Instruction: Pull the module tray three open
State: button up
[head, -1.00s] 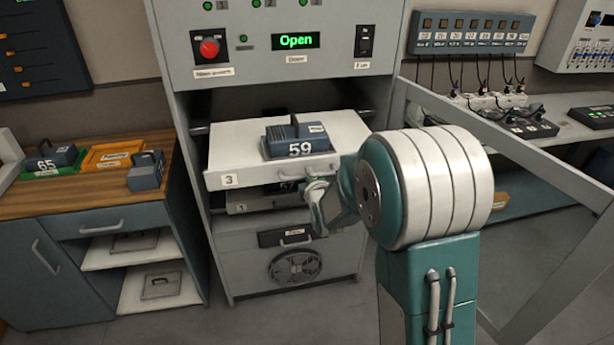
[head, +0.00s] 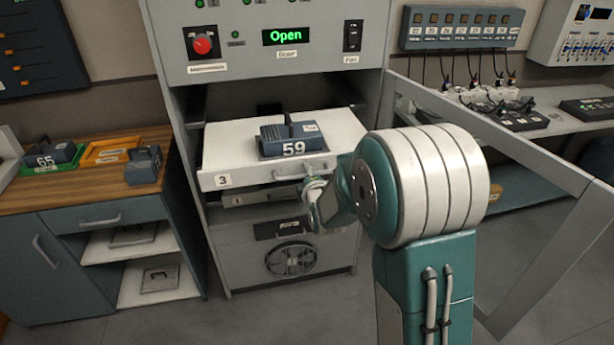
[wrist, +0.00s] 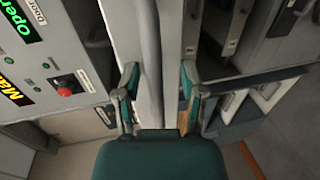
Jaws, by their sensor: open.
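Module tray three (head: 232,160) is a white drawer labelled 3. It sticks out of the grey cabinet, with a blue module marked 59 (head: 293,136) on it. Its handle (head: 292,174) is a grey bar on the front, right of the label. My gripper (head: 318,188) is at the right end of that handle, partly hidden by my arm. In the wrist view my gripper (wrist: 160,88) has its fingers apart, with a long pale edge and a grey bar between them. I cannot tell whether the fingers touch the handle.
The cabinet door (head: 490,180) stands open at right, beside my arm. Another tray (head: 262,197) sits below tray three, above a fan (head: 290,258). A wooden-topped counter (head: 90,185) with modules stands at left. The floor in front of the cabinet is clear.

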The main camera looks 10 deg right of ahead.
jog(key=shift+a, duration=0.15)
jog(key=shift+s+a+r, duration=0.1)
jog(key=shift+a, duration=0.05)
jog(key=v, duration=1.1)
jog(key=shift+s, duration=0.35)
